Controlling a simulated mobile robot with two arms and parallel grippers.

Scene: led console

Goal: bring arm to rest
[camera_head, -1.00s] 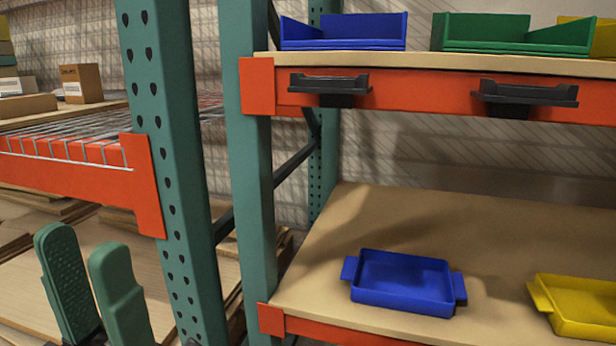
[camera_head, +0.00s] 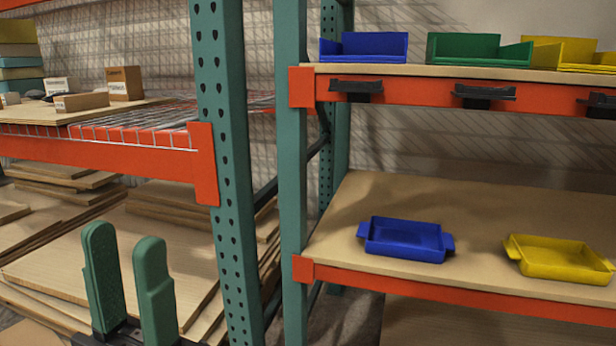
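My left gripper (camera_head: 127,285) shows at the lower left of the head view, with its two green padded fingers pointing up. A gap shows between the fingers, and nothing is between them. It is in front of the rack on the left, apart from the shelves and trays. My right gripper is not in view.
A blue tray (camera_head: 405,240) and a yellow tray (camera_head: 560,259) sit on the lower shelf (camera_head: 335,222). Blue (camera_head: 363,47) and green (camera_head: 480,49) bins stand above. A green rack post (camera_head: 229,180) stands right of my gripper. Boards (camera_head: 185,241) lie stacked behind it.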

